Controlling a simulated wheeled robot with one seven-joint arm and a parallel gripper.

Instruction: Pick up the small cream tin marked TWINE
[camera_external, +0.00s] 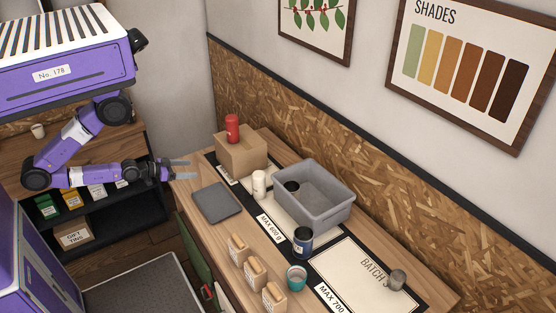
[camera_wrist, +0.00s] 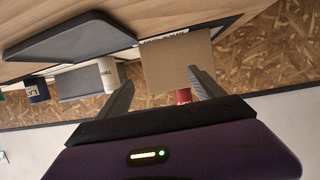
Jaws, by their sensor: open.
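The small cream tin (camera_external: 259,184) stands upright on the counter, between the cardboard box and the grey bin. It also shows in the wrist view (camera_wrist: 108,72), left of the box, with part of its dark lettering visible. My gripper (camera_external: 188,170) is open and empty, held in the air beyond the counter's left end. It is well apart from the tin. In the wrist view, my gripper's fingers (camera_wrist: 161,80) are spread, with the box and the red can showing between them.
The cardboard box (camera_external: 240,152) carries a red can (camera_external: 232,128). A grey bin (camera_external: 325,205) holds a dark tin (camera_external: 292,187). A dark slab (camera_external: 217,202) lies in front of the cream tin. A navy tin (camera_external: 302,241), teal cup (camera_external: 296,278) and tan bags (camera_external: 255,271) stand farther right.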

